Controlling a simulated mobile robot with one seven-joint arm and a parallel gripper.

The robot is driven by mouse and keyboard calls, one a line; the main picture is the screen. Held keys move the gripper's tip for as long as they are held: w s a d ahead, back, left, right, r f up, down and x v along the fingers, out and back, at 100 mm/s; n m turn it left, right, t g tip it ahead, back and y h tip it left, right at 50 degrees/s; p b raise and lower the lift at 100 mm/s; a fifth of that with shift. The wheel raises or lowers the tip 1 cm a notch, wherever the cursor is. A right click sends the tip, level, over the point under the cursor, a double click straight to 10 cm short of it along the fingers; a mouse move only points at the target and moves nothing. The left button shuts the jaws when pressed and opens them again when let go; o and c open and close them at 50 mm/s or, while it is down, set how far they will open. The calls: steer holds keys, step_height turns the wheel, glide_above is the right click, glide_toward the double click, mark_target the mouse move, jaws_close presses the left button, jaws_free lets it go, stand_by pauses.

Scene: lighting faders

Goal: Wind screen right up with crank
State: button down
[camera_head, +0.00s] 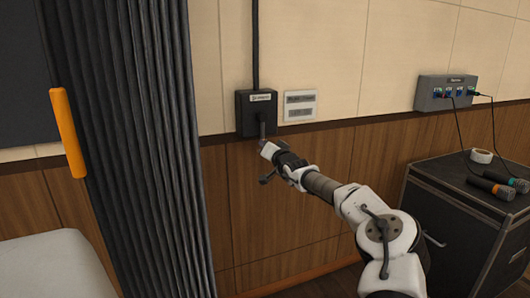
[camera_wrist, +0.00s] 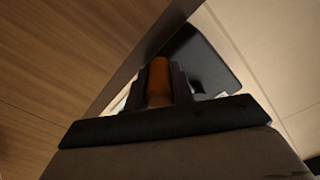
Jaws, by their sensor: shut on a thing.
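A black crank box (camera_head: 256,103) with a small white label is fixed to the wall, with a dark rod rising from its top. The crank's dark arm (camera_head: 262,129) hangs from the box. My gripper (camera_head: 264,146) is just below the box. In the wrist view my gripper (camera_wrist: 159,92) is shut on the orange crank handle (camera_wrist: 159,80), one finger on each side. The black crank box (camera_wrist: 205,62) also shows behind it there. In the head view my gripper mostly hides the handle. I cannot make out the screen for certain.
A grey pleated curtain (camera_head: 130,120) with an orange bar handle (camera_head: 67,132) hangs at left. At right, a black cabinet (camera_head: 430,220) carries microphones (camera_head: 492,186) and a tape roll (camera_head: 482,156), below a socket box (camera_head: 446,92).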

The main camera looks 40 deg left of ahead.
steer(key=shift+w+d+r, duration=0.15)
steer(key=shift+w+r, duration=0.05)
steer(key=shift+w, duration=0.1)
steer(key=c, duration=1.2)
jaws_free()
steer(key=shift+f, duration=0.15)
steer(key=shift+s+d+f+b, duration=0.1)
steer(key=shift+s+d+b, duration=0.2)
steer(key=shift+b, duration=0.4)
steer(key=b+v, duration=0.3)
steer(key=v, duration=1)
